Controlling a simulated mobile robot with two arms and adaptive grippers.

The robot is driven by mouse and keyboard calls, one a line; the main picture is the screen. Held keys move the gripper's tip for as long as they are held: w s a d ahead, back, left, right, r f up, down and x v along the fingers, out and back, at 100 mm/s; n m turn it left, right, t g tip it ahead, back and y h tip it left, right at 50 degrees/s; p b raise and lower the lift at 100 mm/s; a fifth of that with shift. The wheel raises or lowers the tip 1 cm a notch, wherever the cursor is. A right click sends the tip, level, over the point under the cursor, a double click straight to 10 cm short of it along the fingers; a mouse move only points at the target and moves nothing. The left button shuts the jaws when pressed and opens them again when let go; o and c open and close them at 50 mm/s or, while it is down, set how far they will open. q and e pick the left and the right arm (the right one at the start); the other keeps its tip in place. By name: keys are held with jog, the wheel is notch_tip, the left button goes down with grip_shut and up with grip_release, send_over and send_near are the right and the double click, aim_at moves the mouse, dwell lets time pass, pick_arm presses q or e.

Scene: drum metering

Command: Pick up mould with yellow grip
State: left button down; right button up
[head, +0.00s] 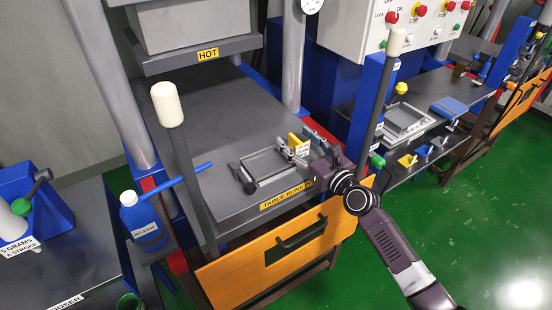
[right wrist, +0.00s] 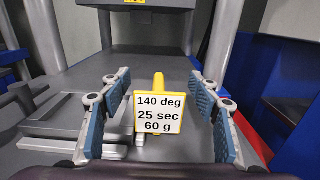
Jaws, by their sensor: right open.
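The mould (head: 268,170) is a grey metal frame lying flat on the dark press table. Its yellow grip (head: 296,140) stands up at its right side. In the right wrist view the yellow grip (right wrist: 158,84) stands behind a white tag (right wrist: 158,113) reading 140 deg, 25 sec, 60 g. My right gripper (head: 306,147) is at the grip from the right. In the right wrist view its open blue-padded fingers (right wrist: 160,118) stand either side of the tag and grip, with a gap on each side. The mould (right wrist: 85,118) shows partly behind the left finger. My left gripper is out of view.
The press table (head: 215,120) sits under a hot upper plate (head: 205,55). Tall levers with cream knobs (head: 167,104) rise at both front corners. A blue release bottle (head: 142,218) stands at left. Another mould (head: 405,120) lies on the neighbouring press. An orange panel (head: 235,275) hangs in front.

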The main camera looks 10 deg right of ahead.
grip_shut()
dwell(0.5)
jog(key=shift+w+r, duration=0.1)
jog(key=shift+r, duration=0.05)
